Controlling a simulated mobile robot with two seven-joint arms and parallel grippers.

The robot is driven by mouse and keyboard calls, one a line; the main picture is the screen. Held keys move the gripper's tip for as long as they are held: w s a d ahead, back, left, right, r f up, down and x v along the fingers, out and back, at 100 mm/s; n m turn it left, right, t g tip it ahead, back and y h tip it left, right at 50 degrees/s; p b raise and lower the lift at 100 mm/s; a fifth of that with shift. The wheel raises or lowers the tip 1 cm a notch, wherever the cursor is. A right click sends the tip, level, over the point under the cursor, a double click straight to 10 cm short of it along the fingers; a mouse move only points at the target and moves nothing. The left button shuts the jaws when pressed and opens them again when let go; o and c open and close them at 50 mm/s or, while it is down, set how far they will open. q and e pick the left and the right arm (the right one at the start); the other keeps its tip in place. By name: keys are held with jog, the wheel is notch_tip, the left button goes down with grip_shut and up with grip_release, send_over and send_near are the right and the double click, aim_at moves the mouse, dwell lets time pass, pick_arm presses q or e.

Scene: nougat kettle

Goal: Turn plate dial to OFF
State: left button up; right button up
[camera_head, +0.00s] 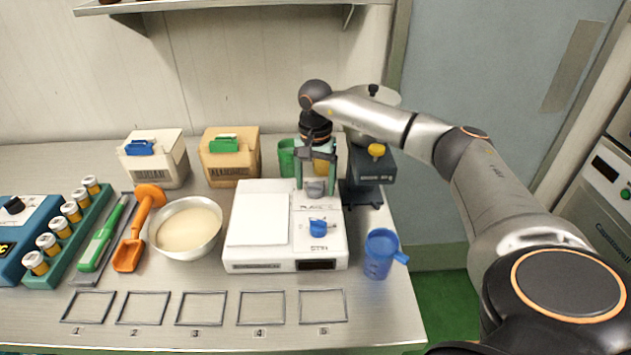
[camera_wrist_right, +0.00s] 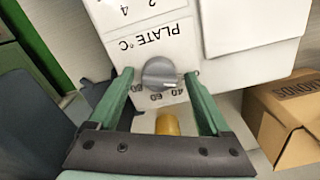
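The white hot plate unit (camera_head: 274,252) stands on the bench with its flat square plate on the left and two dials on the right. The grey PLATE °C dial (camera_wrist_right: 159,73) is at its far right; it also shows in the head view (camera_head: 316,188). A pale mark on the dial points towards its lower right in the wrist view, near the 40. The OFF label is not readable. My right gripper (camera_wrist_right: 159,75) is open, green fingers on either side of the dial with visible gaps. My left gripper is not in view.
A blue STIR dial (camera_head: 318,227) is in front of the grey dial. A blue jug (camera_head: 378,256) stands right of the unit, a bowl (camera_head: 187,228) left. A dark device with a yellow knob (camera_head: 376,150) and a green cup (camera_head: 287,158) are close behind. Several wire frames (camera_head: 262,308) lie in front.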

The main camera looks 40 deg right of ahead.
aim_at(316, 183)
notch_tip(316, 183, up, 12)
jog(key=b, duration=0.1)
jog(key=shift+r, duration=0.25)
dwell(0.4)
dwell(0.5)
